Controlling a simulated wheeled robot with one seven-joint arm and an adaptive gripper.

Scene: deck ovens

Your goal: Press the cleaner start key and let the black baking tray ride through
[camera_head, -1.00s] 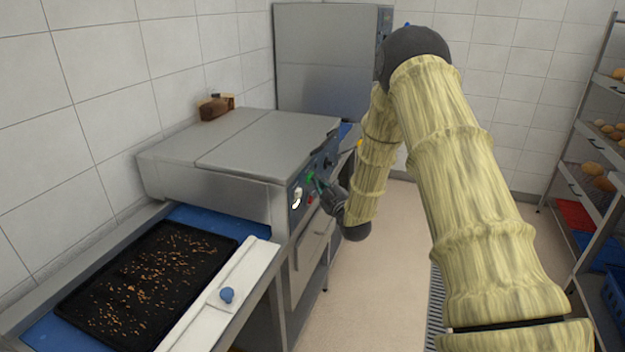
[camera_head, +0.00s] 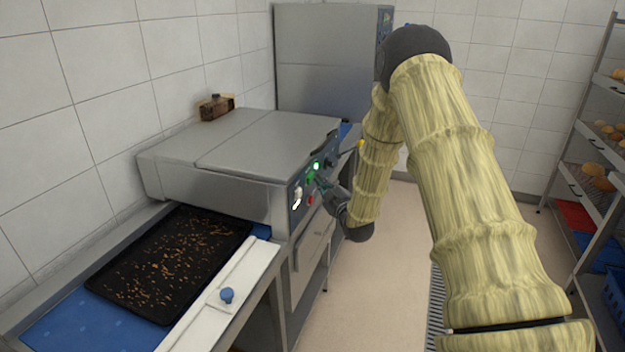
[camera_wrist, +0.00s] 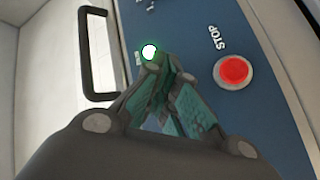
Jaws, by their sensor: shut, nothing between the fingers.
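The black baking tray (camera_head: 172,262), strewn with brown crumbs, lies flat on the blue belt (camera_head: 75,325) at the left. Its far edge is at the mouth of the steel cleaner (camera_head: 225,150). My gripper (camera_head: 322,184) is at the cleaner's control panel, shut and empty. In the wrist view my gripper (camera_wrist: 170,72) has its fingertips just below a lit green lamp (camera_wrist: 149,51); the lamp also glows in the head view (camera_head: 316,166). A green key (camera_head: 310,177) shows beside the fingertips. Whether they touch it I cannot tell.
A red STOP button (camera_wrist: 234,71) sits right of my fingertips. A black handle (camera_wrist: 97,55) stands to their left. A bread rack (camera_head: 590,170) stands at the right; the floor between is clear.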

